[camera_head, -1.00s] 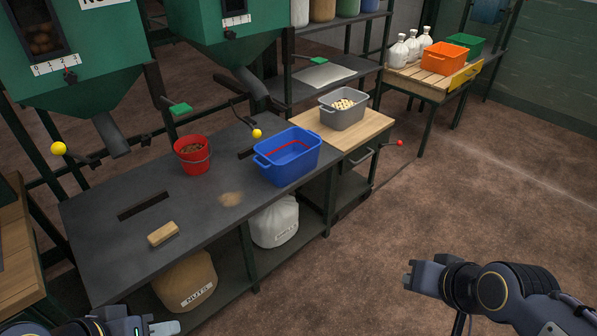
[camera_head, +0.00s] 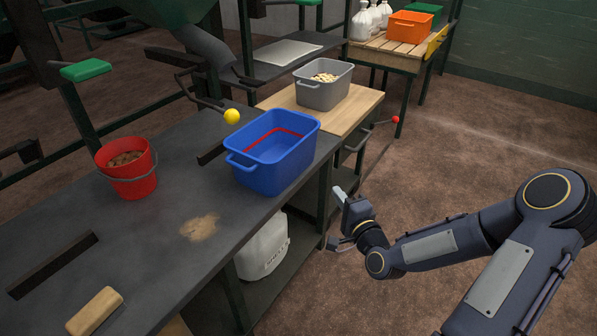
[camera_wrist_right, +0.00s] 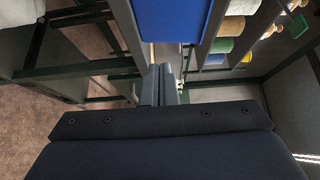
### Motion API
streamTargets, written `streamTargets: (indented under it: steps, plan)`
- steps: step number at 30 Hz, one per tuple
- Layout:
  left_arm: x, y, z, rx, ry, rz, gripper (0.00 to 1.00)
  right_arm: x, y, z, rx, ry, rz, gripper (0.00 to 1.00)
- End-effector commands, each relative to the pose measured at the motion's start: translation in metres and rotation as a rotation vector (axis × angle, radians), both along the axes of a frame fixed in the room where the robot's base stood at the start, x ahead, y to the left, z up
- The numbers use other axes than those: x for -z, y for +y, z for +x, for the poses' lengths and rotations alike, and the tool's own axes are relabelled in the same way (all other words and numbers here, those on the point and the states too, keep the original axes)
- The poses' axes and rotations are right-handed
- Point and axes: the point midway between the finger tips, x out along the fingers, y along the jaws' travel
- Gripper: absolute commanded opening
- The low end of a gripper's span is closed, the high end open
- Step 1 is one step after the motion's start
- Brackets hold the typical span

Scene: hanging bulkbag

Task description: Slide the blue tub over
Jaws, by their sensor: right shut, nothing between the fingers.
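The blue tub (camera_head: 273,158) is empty, with a red line around its inside. It stands upright on the dark bench (camera_head: 160,215), close to the wooden board at the bench's right end. My right gripper (camera_head: 338,192) is shut and empty, in front of the bench edge, to the right of the tub and below its rim, apart from it in the head view. In the right wrist view the blue tub (camera_wrist_right: 172,20) fills the top middle, beyond the shut fingers (camera_wrist_right: 160,82). My left gripper is not in view.
A grey bin (camera_head: 322,92) of pale pieces stands on the wooden board (camera_head: 350,112) beyond the tub. A red bucket (camera_head: 130,180) stands left, near a tan brush or block (camera_head: 94,311). A yellow-knobbed lever (camera_head: 231,117) is behind the tub; a red-knobbed lever (camera_head: 395,119) juts out right.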

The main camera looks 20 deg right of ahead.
Motion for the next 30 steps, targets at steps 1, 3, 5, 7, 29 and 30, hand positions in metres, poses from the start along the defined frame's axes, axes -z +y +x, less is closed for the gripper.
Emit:
streamTargets:
  steps: [1,3,5,7,29,30]
  plan:
    - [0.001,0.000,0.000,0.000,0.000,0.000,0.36,-0.001,0.000,0.005,0.000,-0.003,0.001,0.00]
    - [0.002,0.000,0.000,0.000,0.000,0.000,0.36,-0.001,0.001,0.014,0.000,-0.003,-0.001,0.00]
    - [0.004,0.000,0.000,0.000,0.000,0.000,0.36,-0.001,0.003,0.024,-0.002,-0.003,-0.002,0.00]
    - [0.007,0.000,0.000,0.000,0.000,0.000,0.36,0.000,0.003,0.039,-0.001,-0.003,-0.002,0.00]
    - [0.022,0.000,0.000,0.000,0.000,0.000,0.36,-0.001,0.037,0.123,-0.001,0.003,-0.003,0.00]
    - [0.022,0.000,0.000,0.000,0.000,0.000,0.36,-0.001,0.037,0.123,-0.001,0.003,-0.003,0.00]
